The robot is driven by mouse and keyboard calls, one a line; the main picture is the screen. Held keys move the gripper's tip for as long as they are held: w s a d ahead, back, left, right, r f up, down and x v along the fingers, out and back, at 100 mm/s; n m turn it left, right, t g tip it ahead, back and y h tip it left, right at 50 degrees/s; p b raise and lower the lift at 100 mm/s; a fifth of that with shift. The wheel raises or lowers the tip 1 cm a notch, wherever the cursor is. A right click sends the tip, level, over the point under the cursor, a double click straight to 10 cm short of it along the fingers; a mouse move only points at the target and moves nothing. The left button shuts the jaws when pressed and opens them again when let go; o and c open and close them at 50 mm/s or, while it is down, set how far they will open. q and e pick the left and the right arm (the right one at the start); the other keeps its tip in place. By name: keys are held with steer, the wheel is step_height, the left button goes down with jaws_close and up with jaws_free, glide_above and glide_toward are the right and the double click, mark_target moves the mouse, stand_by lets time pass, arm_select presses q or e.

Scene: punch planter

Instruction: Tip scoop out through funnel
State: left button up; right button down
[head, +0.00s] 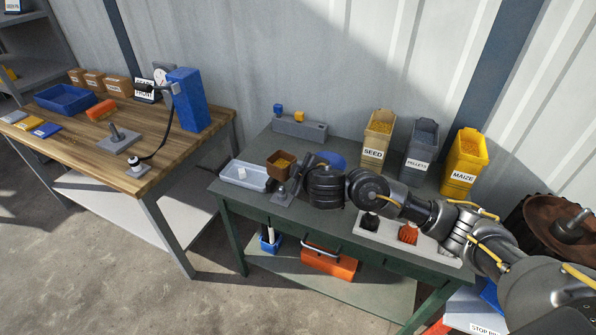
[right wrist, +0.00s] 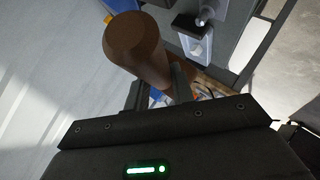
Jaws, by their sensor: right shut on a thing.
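My right gripper (head: 291,188) reaches over the green table from the right. A brown scoop (head: 281,166) filled with yellow-orange grain is at its tip, over the table's left part. In the right wrist view a large brown body (right wrist: 137,48), apparently the scoop, is between the fingers (right wrist: 158,92), which are shut on it. I cannot make out a funnel for certain. A blue round thing (head: 333,159) sits behind the gripper, partly hidden by it. My left gripper is not in view.
A pale grey tray (head: 229,176) with a white piece is just left of the gripper. Bins of seed (head: 378,138), pellets (head: 419,150) and maize (head: 464,162) stand at the back right. A grey block (head: 300,128) with blue and orange knobs is at the back.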

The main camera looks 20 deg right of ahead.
steer(key=shift+w+a+f+m+h, duration=0.2)
steer(key=shift+w+m+h, duration=0.5)
steer(key=shift+w+a+f+m+h, duration=0.2)
steer(key=shift+f+m+h, duration=0.1)
steer(key=shift+m+h, duration=0.3)
steer(key=shift+w+f+m+h, duration=0.15)
steer(key=shift+f+m+h, duration=0.1)
steer(key=shift+m+h, duration=0.45)
steer(key=shift+w+d+m+g+h+b, duration=0.15)
steer(key=shift+m+g+h+b, duration=0.15)
steer(key=shift+m+g+h, duration=0.7)
steer(key=shift+s+d+r+m+g+h, duration=0.1)
steer(key=shift+s+d+m+g+h, duration=0.05)
steer(key=shift+m+h, duration=0.45)
steer(key=shift+s+d+r+m+g+h, duration=0.1)
steer(key=shift+s+d+m+g+h, duration=0.05)
steer(key=shift+m+h, duration=0.4)
